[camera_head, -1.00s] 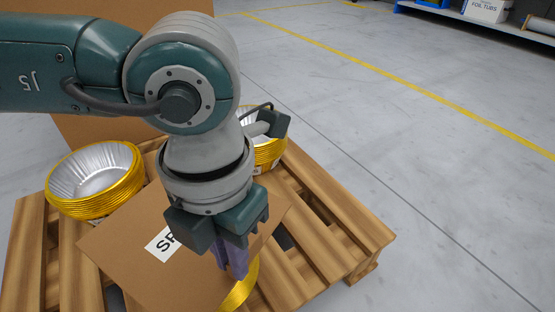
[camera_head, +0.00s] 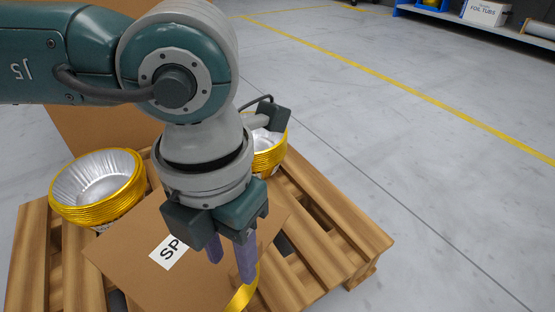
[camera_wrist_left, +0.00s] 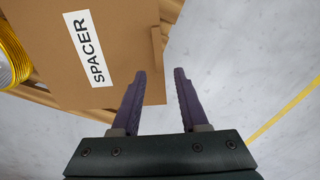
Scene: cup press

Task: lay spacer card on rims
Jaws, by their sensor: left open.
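The spacer card (camera_head: 150,262) is a brown sheet with a white label. It lies over a gold-rimmed stack of foil tubs (camera_head: 243,292), whose edge shows at the card's front right; how far it covers the rims is hidden. My left gripper (camera_head: 231,270) is open above the card's right edge, its purple fingers apart with nothing seen between them. In the left wrist view the card (camera_wrist_left: 120,30), labelled SPACER, lies beyond and left of the open fingers (camera_wrist_left: 160,75), and its corner shows beside the left finger. My right gripper is not in view.
Foil tub stacks stand at the left (camera_head: 98,185) and behind my arm (camera_head: 270,150), on a wooden pallet (camera_head: 335,235). A tall brown board (camera_head: 75,120) stands behind. Grey floor to the right is clear; a shelf with a white box (camera_head: 487,12) is far back.

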